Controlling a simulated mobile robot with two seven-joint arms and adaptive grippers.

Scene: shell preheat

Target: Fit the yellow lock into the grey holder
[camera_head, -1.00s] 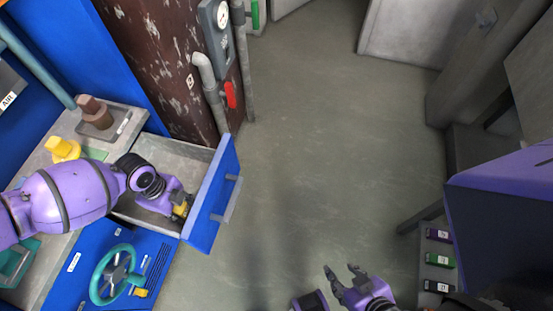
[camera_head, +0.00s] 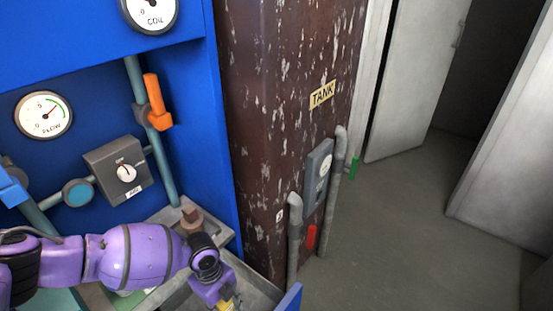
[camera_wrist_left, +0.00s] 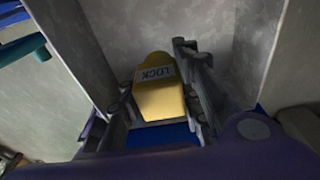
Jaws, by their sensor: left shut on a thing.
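The yellow lock (camera_wrist_left: 158,98), marked LOCK, sits between the fingers of my left gripper (camera_wrist_left: 160,90) in the left wrist view. The gripper is shut on it, inside a grey-walled drawer (camera_wrist_left: 150,25). In the head view, my left gripper (camera_head: 228,302) reaches down into the drawer (camera_head: 255,287) at the bottom edge, with a bit of the yellow lock (camera_head: 230,306) showing. I cannot pick out the grey holder with certainty. My right gripper is not in view.
The blue panel (camera_head: 85,85) carries dials, a grey switch box (camera_head: 117,168) and an orange handle (camera_head: 157,102) on a pipe. A brown block (camera_head: 192,219) stands behind my wrist. The rusty tank (camera_head: 270,130) rises right of the drawer. Open floor (camera_head: 400,230) lies further right.

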